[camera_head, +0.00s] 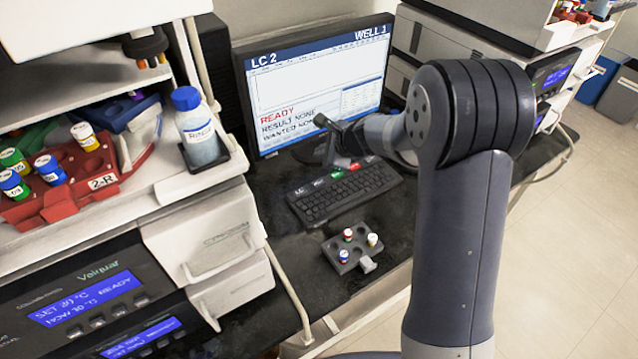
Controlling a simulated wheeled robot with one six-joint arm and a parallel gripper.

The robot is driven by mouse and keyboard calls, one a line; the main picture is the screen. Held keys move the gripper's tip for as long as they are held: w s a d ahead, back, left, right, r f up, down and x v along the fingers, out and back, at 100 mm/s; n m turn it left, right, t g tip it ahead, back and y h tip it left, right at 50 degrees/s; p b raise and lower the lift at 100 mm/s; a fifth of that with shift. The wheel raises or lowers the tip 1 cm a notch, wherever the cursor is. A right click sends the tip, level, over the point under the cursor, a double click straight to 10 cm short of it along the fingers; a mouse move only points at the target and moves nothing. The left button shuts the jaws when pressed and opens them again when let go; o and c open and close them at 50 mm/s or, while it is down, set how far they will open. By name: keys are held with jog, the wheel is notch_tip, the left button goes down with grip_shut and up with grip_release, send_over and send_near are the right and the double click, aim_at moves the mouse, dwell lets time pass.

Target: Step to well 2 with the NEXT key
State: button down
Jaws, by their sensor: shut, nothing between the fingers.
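The monitor (318,85) shows "LC 2", "WELL 1", a red "READY", "RESULT NONE" and a partly covered "WANTED" line. The black keyboard (330,204) lies on the bench in front of it. A green key (337,174) and a red key (355,166) show along its back edge. The key labels are too small to read, so I cannot tell which is the NEXT key. My gripper (335,160) is shut and empty, at the keyboard's back edge close to the green key. I cannot tell whether it touches a key. My gripper and arm hide part of the screen and the keyboard's back edge.
A small grey rack (349,252) with a few capped vials stands in front of the keyboard. A blue-capped bottle (197,130) and a red rack (70,190) of vials stand at left. Dark bench lies bare around the small rack.

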aim_at(322, 186)
notch_tip(322, 186, down, 8)
jog(key=b, duration=0.7)
jog(key=shift+f, duration=0.15)
dwell(1.5)
jog(key=shift+f+b, duration=0.4)
jog(key=shift+b, duration=0.05)
jog(key=shift+f+b, duration=0.4)
dwell(0.5)
dwell(0.3)
jog(key=shift+r+p, duration=0.7)
jog(key=shift+r, duration=0.15)
jog(key=shift+r, duration=0.1)
notch_tip(322, 186, up, 5)
jog(key=p, duration=0.4)
